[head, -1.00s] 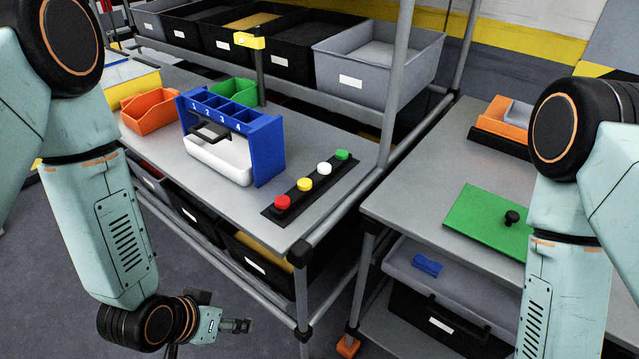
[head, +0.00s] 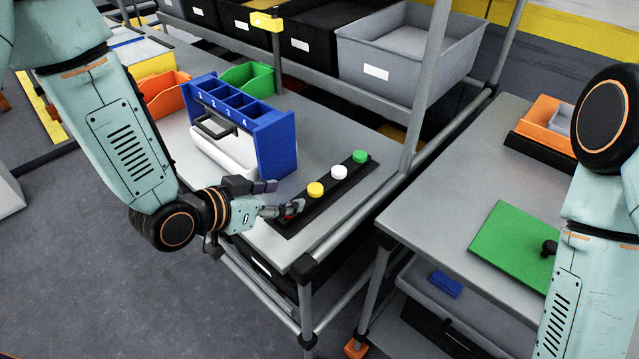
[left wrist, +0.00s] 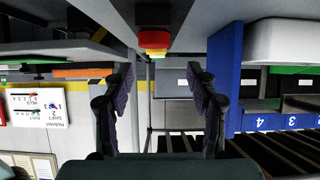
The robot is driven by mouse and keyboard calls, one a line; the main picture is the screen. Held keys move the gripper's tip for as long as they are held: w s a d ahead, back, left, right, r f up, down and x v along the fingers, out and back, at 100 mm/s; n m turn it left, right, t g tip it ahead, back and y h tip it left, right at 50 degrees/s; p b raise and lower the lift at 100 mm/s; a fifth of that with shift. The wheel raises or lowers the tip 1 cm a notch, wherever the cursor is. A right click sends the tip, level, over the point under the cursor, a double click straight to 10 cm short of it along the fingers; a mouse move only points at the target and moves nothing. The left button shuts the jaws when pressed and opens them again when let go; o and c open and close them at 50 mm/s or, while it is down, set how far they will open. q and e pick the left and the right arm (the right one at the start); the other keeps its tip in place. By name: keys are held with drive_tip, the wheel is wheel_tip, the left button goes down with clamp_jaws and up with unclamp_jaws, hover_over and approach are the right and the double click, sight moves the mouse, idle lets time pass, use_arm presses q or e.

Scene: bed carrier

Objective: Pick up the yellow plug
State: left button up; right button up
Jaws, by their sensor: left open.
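The yellow plug (head: 315,190) stands upright in the black strip (head: 345,192) on the left table, between the red plug (head: 293,208) and a white plug (head: 338,172). A green plug (head: 360,156) is at the far end. My left gripper (head: 281,198) is open and empty at the near end of the strip, left of the yellow plug and partly covering the red one. In the left wrist view, which is upside down, its fingers (left wrist: 160,98) are spread wide, with red and yellow caps close together beyond them. My right gripper is out of view.
A blue rack (head: 275,140) with numbered compartments and a white bin (head: 225,150) stands just behind my left gripper. Orange (head: 165,95) and green (head: 247,76) bins are farther back. A rack post (head: 428,80) rises beyond the strip. A second table with a green board (head: 515,245) is right.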

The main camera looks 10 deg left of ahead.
sight(314, 190)
use_arm(q)
drive_tip(key=shift+w+a, duration=0.1)
drive_tip(key=shift+a, duration=0.1)
drive_tip(key=d, duration=0.1)
drive_tip(key=w+d, duration=0.2)
drive_tip(key=d, duration=0.1)
drive_tip(key=shift+f, duration=0.3)
drive_tip(key=shift+w+a+f+b, duration=0.1)
drive_tip(key=shift+a+f+b, duration=0.1)
drive_tip(key=shift+a+b, duration=0.1)
drive_tip(key=shift+w+a+f, duration=0.35)
drive_tip(key=shift+w+f, duration=0.35)
drive_tip(key=w+d, duration=0.1)
drive_tip(key=w+d+f+b, duration=0.1)
drive_tip(key=d, duration=0.1)
drive_tip(key=shift+w+d, duration=0.1)
drive_tip(key=shift+d, duration=0.05)
drive_tip(key=shift+a, duration=0.75)
drive_tip(key=shift+c, duration=0.9)
drive_tip(key=shift+d, duration=0.6)
drive_tip(key=c, duration=0.4)
drive_tip(key=shift+a, duration=0.45)
drive_tip(key=c, duration=0.3)
drive_tip(key=shift+d, duration=0.25)
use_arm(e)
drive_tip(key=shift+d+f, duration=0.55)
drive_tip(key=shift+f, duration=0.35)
